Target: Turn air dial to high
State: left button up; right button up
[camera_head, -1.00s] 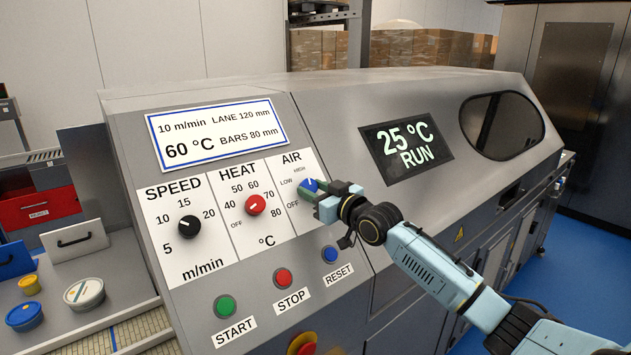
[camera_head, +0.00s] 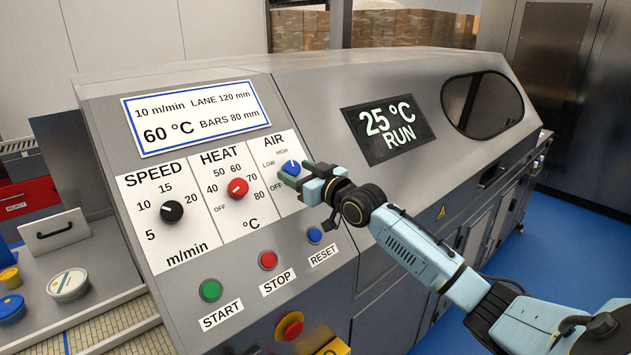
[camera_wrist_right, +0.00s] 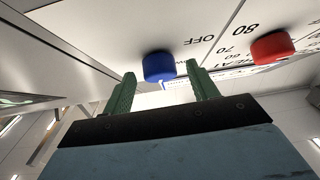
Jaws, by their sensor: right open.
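The blue air dial (camera_head: 291,167) is on the white AIR panel, right of the red heat dial (camera_head: 238,188). Its white mark points roughly up toward the LOW and HIGH labels; I cannot tell exactly which. My right gripper (camera_head: 296,178) is open at the dial's lower right, its green fingers partly covering the dial's lower side. In the right wrist view the blue dial (camera_wrist_right: 158,67) shows between the two spread fingertips (camera_wrist_right: 161,78), with gaps on both sides. My left gripper is not in view.
The black speed dial (camera_head: 171,212) is further left. Green start (camera_head: 210,290), red stop (camera_head: 268,260) and blue reset (camera_head: 315,235) buttons sit below. A display (camera_head: 388,129) reads 25 °C RUN. Small tubs (camera_head: 69,285) stand at lower left.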

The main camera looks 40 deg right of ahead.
jog(key=s+d+b, duration=0.1)
jog(key=s+b, duration=0.2)
jog(key=s, duration=0.9)
jog(key=shift+s+d, duration=0.3)
jog(key=shift+s, duration=0.1)
jog(key=shift+f, duration=0.1)
